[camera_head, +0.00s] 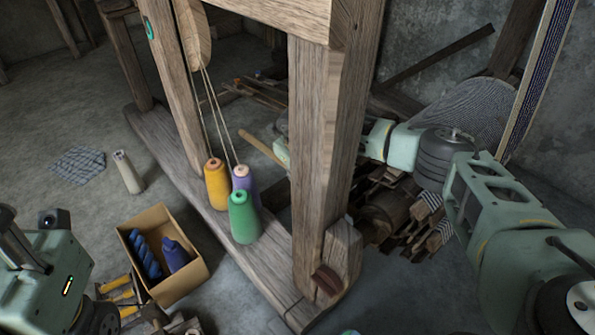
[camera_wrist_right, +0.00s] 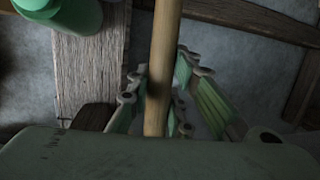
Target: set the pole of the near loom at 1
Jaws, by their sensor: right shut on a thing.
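The near loom is a heavy wooden frame with a thick upright post (camera_head: 320,150) and a floor beam (camera_head: 185,165). A slim light-wood pole (camera_head: 262,150) sticks out to the left from behind the post, tilted. My right arm reaches in from the right behind that post. My right gripper (camera_head: 282,150) is mostly hidden there. In the right wrist view the pole (camera_wrist_right: 163,50) runs between the fingers of my right gripper (camera_wrist_right: 160,88), which is shut on it. The pole's other end is hidden. No mark reading 1 can be made out. Part of my left arm shows at the lower left, without visible fingertips.
Yellow (camera_head: 217,184), purple (camera_head: 246,181) and green (camera_head: 243,217) thread cones stand on the beam. A cardboard box (camera_head: 190,285) with blue and purple yarn is on the floor. Wood pieces clutter the right.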

